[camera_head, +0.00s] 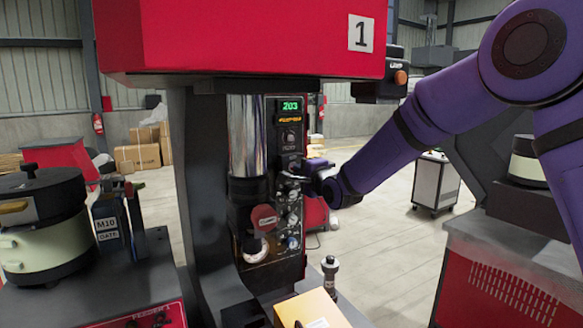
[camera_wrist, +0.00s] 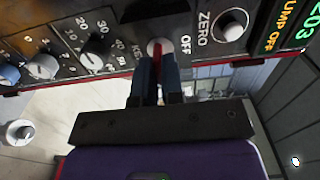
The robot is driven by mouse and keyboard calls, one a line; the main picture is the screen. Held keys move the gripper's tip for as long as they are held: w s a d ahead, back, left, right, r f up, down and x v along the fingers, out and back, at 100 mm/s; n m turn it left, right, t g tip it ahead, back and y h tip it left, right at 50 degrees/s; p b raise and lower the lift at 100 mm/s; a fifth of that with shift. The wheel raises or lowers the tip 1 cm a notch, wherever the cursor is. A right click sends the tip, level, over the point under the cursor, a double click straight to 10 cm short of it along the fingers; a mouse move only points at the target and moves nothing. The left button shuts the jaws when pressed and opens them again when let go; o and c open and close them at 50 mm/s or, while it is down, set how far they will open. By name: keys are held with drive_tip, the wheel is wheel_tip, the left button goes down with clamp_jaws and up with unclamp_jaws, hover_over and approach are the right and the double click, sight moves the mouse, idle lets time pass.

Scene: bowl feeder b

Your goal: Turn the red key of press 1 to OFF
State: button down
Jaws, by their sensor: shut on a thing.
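Press 1 (camera_head: 240,45) is the red-topped machine with a plate marked 1. Its dark control panel (camera_head: 290,136) carries a display, knobs and buttons. In the wrist view, the red key (camera_wrist: 155,46) sits in a pale round switch beside the word OFF. My gripper (camera_wrist: 157,66) is shut on the key, its two dark blue fingers covering part of it. The key's exact angle is hard to tell. In the head view, my gripper (camera_head: 294,174) is at the panel's right side, and the key is hidden there.
The display (camera_head: 291,106) reads 203. A red round button (camera_head: 263,217) sits lower on the press. A yellow box (camera_head: 310,310) stands in front. Bowl feeders (camera_head: 40,235) stand left and right.

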drive_tip(key=n, duration=0.5)
idle(0.3)
drive_tip(key=n, duration=0.5)
idle(0.4)
